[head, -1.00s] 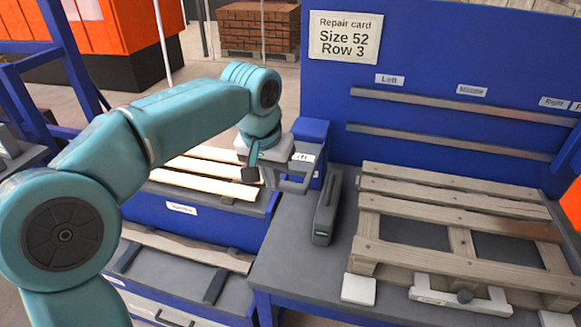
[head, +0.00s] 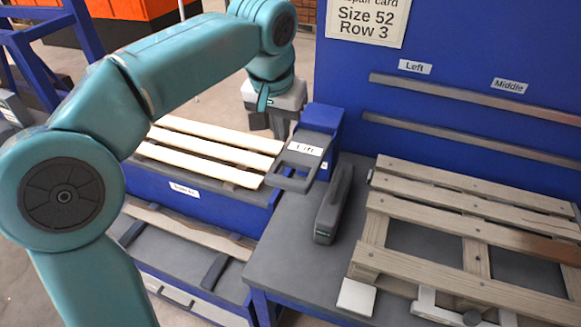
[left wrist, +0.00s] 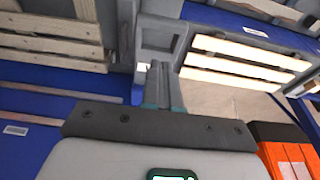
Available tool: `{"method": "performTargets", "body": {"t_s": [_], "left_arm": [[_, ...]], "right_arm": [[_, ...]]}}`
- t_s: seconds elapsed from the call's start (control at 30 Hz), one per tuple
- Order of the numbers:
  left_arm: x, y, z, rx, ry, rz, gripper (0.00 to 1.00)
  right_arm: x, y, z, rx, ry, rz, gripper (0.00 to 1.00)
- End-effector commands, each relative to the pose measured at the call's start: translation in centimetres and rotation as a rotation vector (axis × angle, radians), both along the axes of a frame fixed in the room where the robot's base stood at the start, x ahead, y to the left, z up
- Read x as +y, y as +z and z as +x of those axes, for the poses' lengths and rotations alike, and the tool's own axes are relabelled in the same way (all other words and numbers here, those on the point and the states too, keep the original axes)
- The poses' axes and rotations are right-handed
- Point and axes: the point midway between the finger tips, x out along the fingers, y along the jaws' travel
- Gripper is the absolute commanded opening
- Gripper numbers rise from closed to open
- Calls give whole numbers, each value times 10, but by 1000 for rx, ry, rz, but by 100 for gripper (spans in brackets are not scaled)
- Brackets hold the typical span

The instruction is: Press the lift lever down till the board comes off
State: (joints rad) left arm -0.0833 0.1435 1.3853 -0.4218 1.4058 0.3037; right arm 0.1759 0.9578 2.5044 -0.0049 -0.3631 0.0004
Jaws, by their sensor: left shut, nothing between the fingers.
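The grey lift lever (head: 298,163), labelled Lift, sticks out from a blue box (head: 328,124) on the bench's left edge. Its handle has an open slot. My left gripper (head: 277,127) is shut and empty, pointing down just behind and left of the lever; I cannot tell if it touches. In the left wrist view, its closed fingers (left wrist: 160,85) point toward the lever's slotted handle (left wrist: 160,38). A wooden pallet (head: 440,205) lies on the bench at right, one board partly dark brown (head: 550,248). My right gripper is not in view.
Pale boards (head: 205,150) lie on a blue rack at left, with another board (head: 185,232) below. A blue panel with rails (head: 450,95) and a repair card (head: 367,20) rises behind.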

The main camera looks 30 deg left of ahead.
Motion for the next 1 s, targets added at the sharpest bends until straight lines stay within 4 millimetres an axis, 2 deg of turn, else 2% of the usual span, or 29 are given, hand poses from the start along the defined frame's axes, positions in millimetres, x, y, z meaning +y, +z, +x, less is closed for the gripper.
{"method": "performTargets", "body": {"t_s": [0.33, 0.47, 0.57, 1.0], "left_arm": [[-1, 0, -5, 1, -1, 0, 0], [-1, -7, -3, 2, -1, 1, 0], [0, -20, 1, 3, -1, 0, 0], [4, -108, 21, 5, -1, 0, 0]], "right_arm": [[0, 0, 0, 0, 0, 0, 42], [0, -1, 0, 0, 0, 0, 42], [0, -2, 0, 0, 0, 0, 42], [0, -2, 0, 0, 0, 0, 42]]}}
